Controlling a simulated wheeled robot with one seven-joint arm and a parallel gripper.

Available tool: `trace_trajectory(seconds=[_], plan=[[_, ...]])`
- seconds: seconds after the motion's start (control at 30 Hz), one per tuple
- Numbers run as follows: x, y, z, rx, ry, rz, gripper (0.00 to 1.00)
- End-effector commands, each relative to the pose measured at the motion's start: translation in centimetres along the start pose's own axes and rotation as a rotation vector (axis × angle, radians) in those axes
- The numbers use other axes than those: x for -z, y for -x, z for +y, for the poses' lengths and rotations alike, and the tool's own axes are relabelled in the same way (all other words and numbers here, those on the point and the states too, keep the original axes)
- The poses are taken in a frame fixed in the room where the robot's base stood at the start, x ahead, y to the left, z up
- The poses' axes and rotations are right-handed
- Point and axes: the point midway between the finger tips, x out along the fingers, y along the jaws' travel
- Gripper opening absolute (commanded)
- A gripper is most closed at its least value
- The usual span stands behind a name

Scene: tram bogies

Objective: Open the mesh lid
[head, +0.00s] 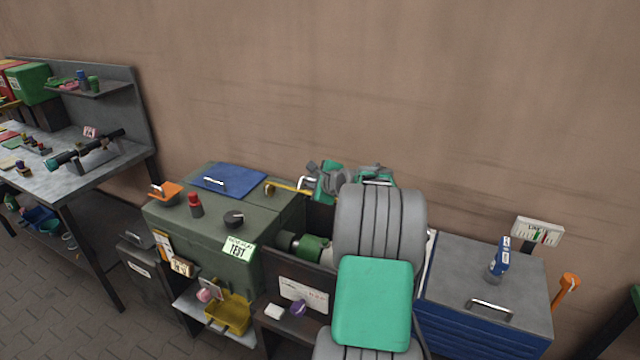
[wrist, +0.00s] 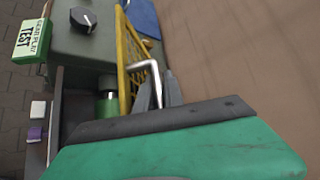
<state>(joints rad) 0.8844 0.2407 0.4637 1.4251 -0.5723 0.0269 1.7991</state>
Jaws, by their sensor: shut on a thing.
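The yellow mesh lid (wrist: 130,62) shows steeply slanted in the wrist view, raised off the dark open box. In the head view only a thin yellow edge of the mesh lid (head: 288,188) shows at the back of the box. A bent silver handle (wrist: 152,70) stands out from the lid. My gripper (wrist: 158,90) is shut on this handle, its grey fingertips partly hidden behind my green wrist housing. In the head view my arm hides much of the gripper. A green cylinder (head: 313,248) lies in the box (head: 295,264), under the lid.
A green cabinet (head: 225,240) labelled TEST stands left of the box, with a knob, a red-capped bottle and a blue panel (head: 230,180) on top. A blue drawer chest (head: 485,290) stands to the right. A brown wall rises close behind.

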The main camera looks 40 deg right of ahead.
Motion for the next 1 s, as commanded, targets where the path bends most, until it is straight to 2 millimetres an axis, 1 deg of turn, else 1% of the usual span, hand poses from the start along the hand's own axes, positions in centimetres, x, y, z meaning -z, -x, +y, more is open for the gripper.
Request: trace_trajectory(seconds=[0.03,0.43,0.47,0.53,0.57,0.8,0.87,0.97,1.0], plan=[[-0.2,0.0,-0.4,-0.001,-0.001,-0.001,0.00],[-0.3,-0.1,-0.3,-0.008,-0.004,-0.003,0.00],[-0.3,-0.1,-0.3,-0.008,-0.004,-0.003,0.14],[-0.3,-0.1,-0.3,-0.009,-0.004,-0.003,0.20],[-0.3,-0.1,-0.3,-0.009,-0.005,-0.003,0.22],[-0.3,-0.1,-0.2,-0.009,-0.005,-0.003,0.22],[-0.2,0.3,-0.2,-0.008,-0.005,-0.003,0.22],[-0.2,1.8,-0.2,-0.005,-0.004,-0.003,0.22],[-0.1,2.6,-0.2,-0.005,-0.004,-0.002,0.22]])
